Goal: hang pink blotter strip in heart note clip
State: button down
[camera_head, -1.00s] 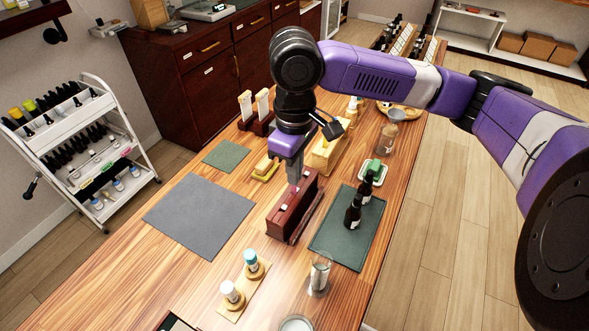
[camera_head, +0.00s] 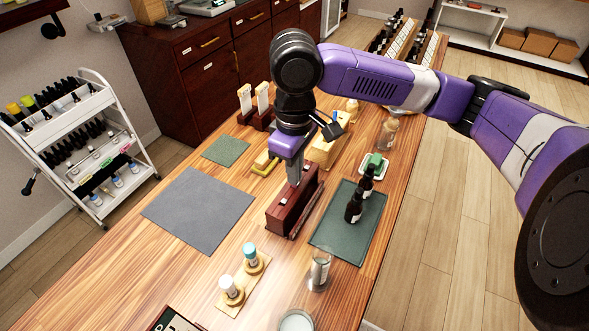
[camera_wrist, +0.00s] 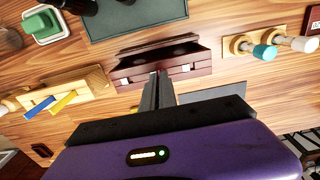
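My gripper (camera_head: 293,180) points down at the top of a dark red wooden clip rack (camera_head: 290,212). In the wrist view the fingers (camera_wrist: 158,76) are close together over the middle of the rack (camera_wrist: 135,72), between two small pale squares on its front. The fingers hide that middle part, so I cannot tell which clip is the heart note clip. I cannot make out a pink blotter strip; any thin strip between the fingertips is hidden. A light wooden holder (camera_wrist: 85,85) carries a blue strip (camera_wrist: 40,107) and a yellow strip (camera_wrist: 63,102).
A dark green mat (camera_head: 335,245) with dark bottles (camera_head: 354,207) lies right of the rack. A glass (camera_head: 319,270) and a board with two capped vials (camera_head: 232,291) stand in front. A grey mat (camera_head: 195,212) lies clear on the left.

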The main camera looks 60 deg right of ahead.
jog(key=shift+f, duration=0.1)
jog(key=c, duration=1.6)
grip_release()
jog(key=shift+r+b, duration=0.3)
jog(key=shift+r, duration=3.65)
